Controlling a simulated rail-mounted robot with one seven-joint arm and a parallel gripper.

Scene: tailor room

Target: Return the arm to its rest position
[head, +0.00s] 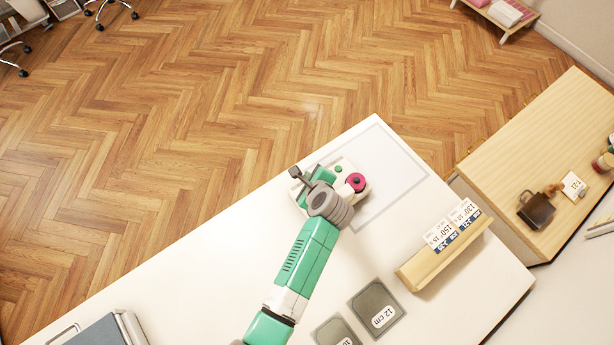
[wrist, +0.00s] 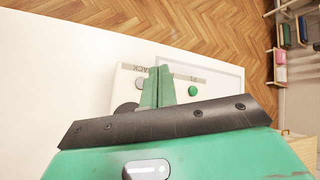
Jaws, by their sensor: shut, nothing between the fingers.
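My arm is green and white and reaches from the bottom of the head view over the white table (head: 215,285). My gripper (head: 322,174) is over a pale control box that has a round magenta part (head: 356,182). In the wrist view my gripper's two green fingers (wrist: 157,86) are pressed together with nothing between them. The pale box (wrist: 122,100) lies behind them, with a green button (wrist: 193,91) and a dark round part (wrist: 126,109). The fingers and the dark bracket hide part of the box. I cannot tell whether the fingertips touch it.
A wooden card holder (head: 440,262) and dark squares, one labelled 12 cm (head: 377,308), lie right of my arm. A grey-outlined rectangle (head: 400,165) is empty beyond the box. A wooden side table (head: 540,140) holds a dark mug (head: 536,209). The tabletop left of my arm is mostly clear.

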